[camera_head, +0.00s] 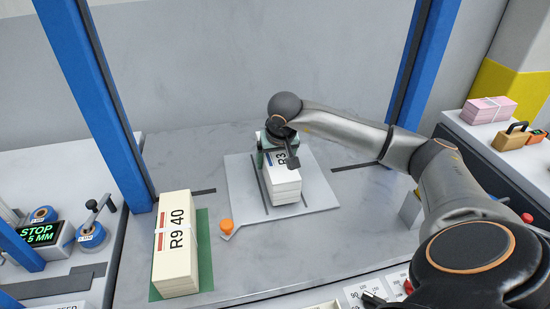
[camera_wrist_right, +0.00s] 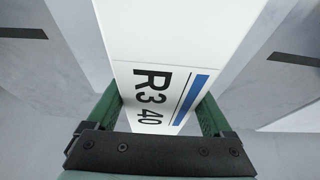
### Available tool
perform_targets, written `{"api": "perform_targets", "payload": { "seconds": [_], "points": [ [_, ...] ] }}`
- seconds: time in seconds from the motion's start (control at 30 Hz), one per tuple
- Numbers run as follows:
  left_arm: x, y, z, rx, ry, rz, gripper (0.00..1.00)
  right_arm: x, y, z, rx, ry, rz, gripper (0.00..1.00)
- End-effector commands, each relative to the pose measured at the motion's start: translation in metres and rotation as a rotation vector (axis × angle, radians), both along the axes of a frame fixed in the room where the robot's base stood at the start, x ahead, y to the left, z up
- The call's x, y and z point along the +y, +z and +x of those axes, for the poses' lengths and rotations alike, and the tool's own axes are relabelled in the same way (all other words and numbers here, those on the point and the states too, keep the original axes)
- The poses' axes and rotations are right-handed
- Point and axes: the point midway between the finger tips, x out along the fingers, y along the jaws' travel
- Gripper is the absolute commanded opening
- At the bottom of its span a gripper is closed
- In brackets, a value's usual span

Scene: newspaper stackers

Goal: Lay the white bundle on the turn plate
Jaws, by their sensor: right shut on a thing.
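The white bundle (camera_head: 284,186), marked R3 40 with a blue stripe, is over the middle of the pale turn plate (camera_head: 243,190) in the head view. It is level and lies lengthwise between the plate's dark strips. Its underside looks at or very near the plate; I cannot tell if it touches. My right gripper (camera_head: 277,150) is shut on the bundle's far end. In the right wrist view its green fingers (camera_wrist_right: 158,108) stand on both sides of the bundle's label (camera_wrist_right: 160,95). My left gripper is not in view.
A cream bundle marked R9 40 (camera_head: 175,245) stands on a green mat (camera_head: 206,268) left of the plate. An orange knob (camera_head: 227,225) sits at the plate's front left corner. Blue posts (camera_head: 95,95) flank the table. A pink bundle (camera_head: 488,110) lies on the right side bench.

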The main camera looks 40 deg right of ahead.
Motion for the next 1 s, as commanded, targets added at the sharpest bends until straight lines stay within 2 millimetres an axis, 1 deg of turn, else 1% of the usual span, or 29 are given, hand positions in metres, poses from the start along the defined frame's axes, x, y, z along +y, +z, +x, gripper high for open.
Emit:
{"api": "perform_targets", "payload": {
  "seconds": [0.2, 0.37, 1.0],
  "points": [
    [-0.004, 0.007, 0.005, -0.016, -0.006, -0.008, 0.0, -0.001, 0.002, 0.001, -0.009, -0.001, -0.001, 0.0],
    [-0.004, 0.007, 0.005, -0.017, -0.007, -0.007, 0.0, -0.001, 0.002, 0.002, -0.009, -0.001, -0.001, 0.0],
    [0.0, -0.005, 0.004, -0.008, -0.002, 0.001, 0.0, -0.001, -0.008, 0.002, -0.009, -0.001, -0.001, 0.0]
  ]
}}
